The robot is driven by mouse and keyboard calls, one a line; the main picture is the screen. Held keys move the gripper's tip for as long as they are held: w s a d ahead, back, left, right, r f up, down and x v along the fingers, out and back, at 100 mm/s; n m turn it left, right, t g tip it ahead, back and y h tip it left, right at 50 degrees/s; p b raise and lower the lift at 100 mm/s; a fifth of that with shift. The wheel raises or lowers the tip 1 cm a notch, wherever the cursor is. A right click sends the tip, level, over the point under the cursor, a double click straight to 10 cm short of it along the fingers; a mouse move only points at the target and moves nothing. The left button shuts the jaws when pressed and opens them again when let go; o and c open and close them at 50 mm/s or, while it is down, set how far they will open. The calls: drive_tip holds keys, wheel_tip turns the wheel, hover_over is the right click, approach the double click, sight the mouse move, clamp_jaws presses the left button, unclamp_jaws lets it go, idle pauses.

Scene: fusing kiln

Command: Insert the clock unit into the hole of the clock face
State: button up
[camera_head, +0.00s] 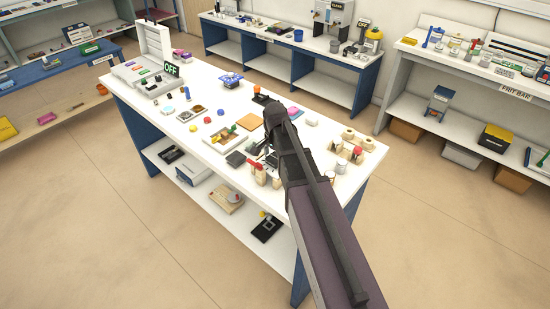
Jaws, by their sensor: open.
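My gripper (268,150) is over the front right part of the white worktable (190,75), seen from behind along my arm. It is open, and its fingertips are small and partly hidden by my arm. Below and left of it lies a dark flat square (236,159), beside a light tray (222,148) with green and orange pieces. An orange square (249,122) and a pink round piece (294,113) lie farther back. I cannot tell which piece is the clock unit or the clock face at this size; either may be hidden behind my gripper.
Wooden blocks and small jars crowd the right end near a wooden rack (348,150). Other benches line the walls; the floor (420,230) is clear.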

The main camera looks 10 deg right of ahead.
sight(275, 158)
drive_tip(key=shift+r+p, duration=4.65)
drive_tip(key=shift+r, duration=0.1)
drive_tip(key=s+f+n+b, duration=0.1)
drive_tip(key=s+n, duration=0.4)
drive_tip(key=s, duration=0.3)
drive_tip(key=s+f+n+b, duration=0.2)
drive_tip(key=s+n, duration=0.3)
drive_tip(key=s, duration=0.3)
drive_tip(key=shift+a+f+n, duration=0.2)
drive_tip(key=shift+f+n, duration=0.05)
drive_tip(key=shift+n, duration=0.15)
